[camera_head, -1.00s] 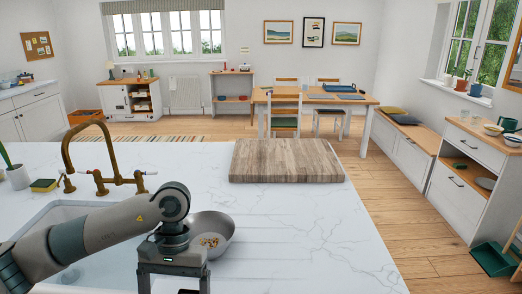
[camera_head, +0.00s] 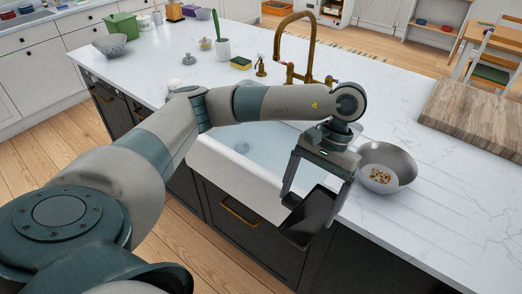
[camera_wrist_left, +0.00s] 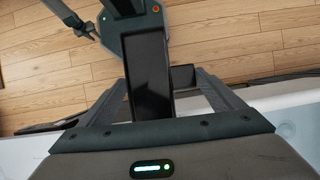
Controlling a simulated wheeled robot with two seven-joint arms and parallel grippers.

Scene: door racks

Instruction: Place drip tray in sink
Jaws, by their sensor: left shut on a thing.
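The drip tray (camera_head: 310,216) is a dark, shallow rectangular piece. My left gripper (camera_head: 313,204) is shut on it and holds it tilted, near the sink's front right corner and the counter's front edge. In the left wrist view the tray (camera_wrist_left: 150,75) shows as a dark panel between the fingers of the left gripper (camera_wrist_left: 165,95). The white sink (camera_head: 225,172) is set into the counter, left of the tray; my left arm crosses above it and hides part of its basin. I cannot tell whether the tray touches the sink rim. A grey part, perhaps my right arm, shows at the wrist view's upper left.
A metal bowl with small pieces of food (camera_head: 400,163) stands right of my left gripper. A brass faucet (camera_head: 308,45) rises behind the sink. A sponge (camera_head: 241,63), a soap bottle (camera_head: 261,65) and a wooden board (camera_head: 475,112) are on the counter. Dark cabinets (camera_head: 235,225) lie below.

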